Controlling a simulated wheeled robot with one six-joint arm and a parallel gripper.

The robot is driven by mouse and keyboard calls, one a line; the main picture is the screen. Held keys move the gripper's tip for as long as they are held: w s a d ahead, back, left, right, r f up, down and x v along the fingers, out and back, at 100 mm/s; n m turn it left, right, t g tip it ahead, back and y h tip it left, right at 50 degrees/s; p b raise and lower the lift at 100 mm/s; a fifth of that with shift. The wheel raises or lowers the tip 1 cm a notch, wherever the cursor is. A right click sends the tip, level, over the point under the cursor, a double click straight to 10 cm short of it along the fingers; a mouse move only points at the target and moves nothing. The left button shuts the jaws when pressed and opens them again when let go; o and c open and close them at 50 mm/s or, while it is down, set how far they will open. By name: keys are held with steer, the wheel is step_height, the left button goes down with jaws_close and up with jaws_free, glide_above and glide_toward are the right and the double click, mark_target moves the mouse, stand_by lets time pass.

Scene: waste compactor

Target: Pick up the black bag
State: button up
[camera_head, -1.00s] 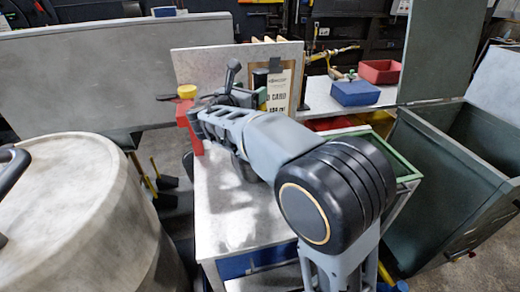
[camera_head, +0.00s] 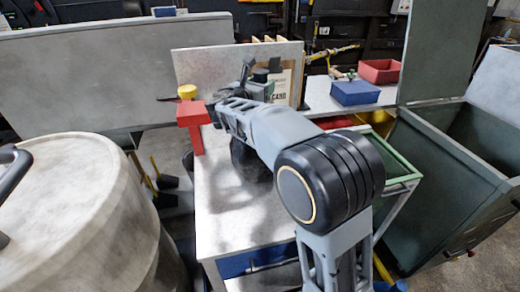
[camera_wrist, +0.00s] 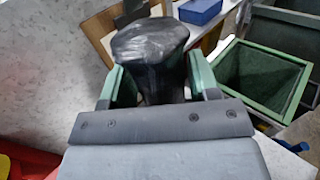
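The black bag (camera_wrist: 150,62) shows in the wrist view, dark and shiny with a bulging upper part. It stands between the two green fingers of my gripper (camera_wrist: 156,84), which close on it from both sides. Its lower part is hidden behind the gripper's grey body. In the head view my forearm hides most of the gripper and bag. A dark shape (camera_head: 252,165) shows under the forearm, over the white table. I cannot tell whether the bag touches the table.
A clipboard (camera_head: 286,92) stands at the back of the white table (camera_head: 225,218). A red stand (camera_head: 194,120) is at its left edge. A blue box (camera_head: 355,92) and red box (camera_head: 380,71) lie behind. A large green-grey bin (camera_head: 432,170) is right, a pale drum (camera_head: 90,205) left.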

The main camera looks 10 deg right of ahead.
jaws_close()
stand_by(0.3)
steer(key=shift+r, duration=0.1)
steer(key=shift+r, duration=0.15)
stand_by(0.3)
